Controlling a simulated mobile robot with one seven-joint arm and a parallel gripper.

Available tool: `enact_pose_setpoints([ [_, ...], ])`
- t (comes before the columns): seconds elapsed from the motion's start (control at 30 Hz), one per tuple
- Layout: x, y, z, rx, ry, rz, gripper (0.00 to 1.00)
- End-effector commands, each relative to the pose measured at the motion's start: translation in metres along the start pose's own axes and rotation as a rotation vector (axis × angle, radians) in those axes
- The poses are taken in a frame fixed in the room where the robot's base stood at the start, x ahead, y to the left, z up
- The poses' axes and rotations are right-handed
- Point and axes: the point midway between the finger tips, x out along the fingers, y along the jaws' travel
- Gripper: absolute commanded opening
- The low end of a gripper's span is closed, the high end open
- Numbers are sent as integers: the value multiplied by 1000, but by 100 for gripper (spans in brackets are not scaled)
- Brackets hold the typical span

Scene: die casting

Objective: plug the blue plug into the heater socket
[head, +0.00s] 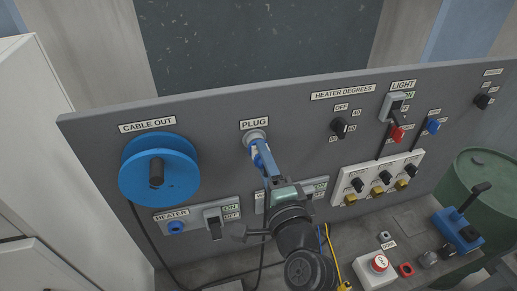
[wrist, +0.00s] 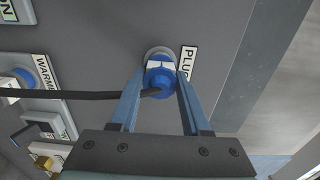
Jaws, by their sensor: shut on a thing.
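The blue plug (wrist: 158,84) sits at the round grey holder (head: 256,135) under the PLUG label. A black cable runs from it to the left in the wrist view. My gripper (wrist: 160,72) is shut on the plug, one blue finger on each side. In the head view my gripper (head: 257,150) mostly covers the plug. I cannot tell whether the plug is still seated in the holder. The heater socket (head: 177,227) is a blue round socket beside the HEATER label, below the cable reel, with a switch to its right.
The blue cable reel (head: 158,171) juts out at the panel's left. A second switch box, partly behind my arm, shows a blue socket (wrist: 27,78) near a WARM label. Switches and knobs fill the right. A red button box (head: 376,267) stands on the bench.

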Motion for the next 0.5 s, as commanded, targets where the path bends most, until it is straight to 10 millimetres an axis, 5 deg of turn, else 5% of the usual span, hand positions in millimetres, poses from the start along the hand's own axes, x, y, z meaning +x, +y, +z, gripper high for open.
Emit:
enact_pose_setpoints([
  [0.5, -13, 0, -1, 0, 3, -1, 0],
])
